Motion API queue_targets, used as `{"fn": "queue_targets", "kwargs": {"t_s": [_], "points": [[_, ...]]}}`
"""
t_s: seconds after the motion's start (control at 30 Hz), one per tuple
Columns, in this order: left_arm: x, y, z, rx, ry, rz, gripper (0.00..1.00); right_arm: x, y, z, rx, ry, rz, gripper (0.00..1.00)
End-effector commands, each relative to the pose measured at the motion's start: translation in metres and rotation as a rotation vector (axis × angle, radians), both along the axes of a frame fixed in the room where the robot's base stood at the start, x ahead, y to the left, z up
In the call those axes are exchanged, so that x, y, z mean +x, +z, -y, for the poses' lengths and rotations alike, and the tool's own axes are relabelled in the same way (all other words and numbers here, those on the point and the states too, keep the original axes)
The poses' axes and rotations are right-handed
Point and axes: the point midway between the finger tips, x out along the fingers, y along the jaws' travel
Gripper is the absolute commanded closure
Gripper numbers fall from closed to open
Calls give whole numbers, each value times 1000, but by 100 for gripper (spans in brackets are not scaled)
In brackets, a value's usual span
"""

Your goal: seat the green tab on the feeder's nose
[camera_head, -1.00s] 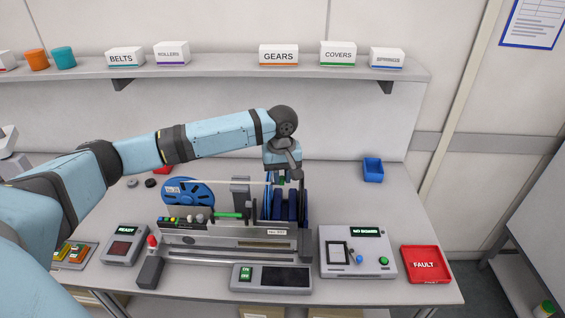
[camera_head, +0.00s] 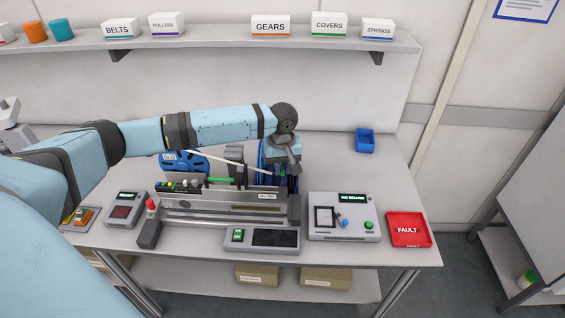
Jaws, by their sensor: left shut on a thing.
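The feeder (camera_head: 225,207) is a long grey unit on the table, with a blue reel (camera_head: 180,160) behind its left part. A pale strip (camera_head: 232,164) runs from the reel, sloping down to the right to my left gripper. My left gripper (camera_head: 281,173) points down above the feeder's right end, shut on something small. A little green shows at its fingertips, likely the green tab, but it is too small and hidden to be sure. A green bar (camera_head: 221,180) lies along the feeder's top. Whether the held thing touches the feeder's nose is unclear. My right gripper is out of view.
Dark blue reels (camera_head: 266,153) stand close behind my gripper. A "NO BOARD" box (camera_head: 343,230) and red "FAULT" tray (camera_head: 409,243) sit to the right. A control box (camera_head: 262,251) lies in front. A blue bin (camera_head: 365,140) stands at the back right, with clear table around it.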

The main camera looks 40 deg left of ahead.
Motion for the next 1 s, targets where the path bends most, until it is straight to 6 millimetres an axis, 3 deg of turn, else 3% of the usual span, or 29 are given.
{"fn": "queue_targets", "kwargs": {"t_s": [0.1, 0.27, 0.6, 1.0], "points": [[0, -19, 0, 1, -1, 1, 100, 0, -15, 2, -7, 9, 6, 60], [0, -33, 0, 1, -1, 1, 100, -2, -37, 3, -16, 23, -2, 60], [0, -53, 0, 0, 0, 0, 100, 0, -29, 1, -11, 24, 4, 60], [0, -55, 0, 0, 0, 0, 100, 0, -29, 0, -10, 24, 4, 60]]}}
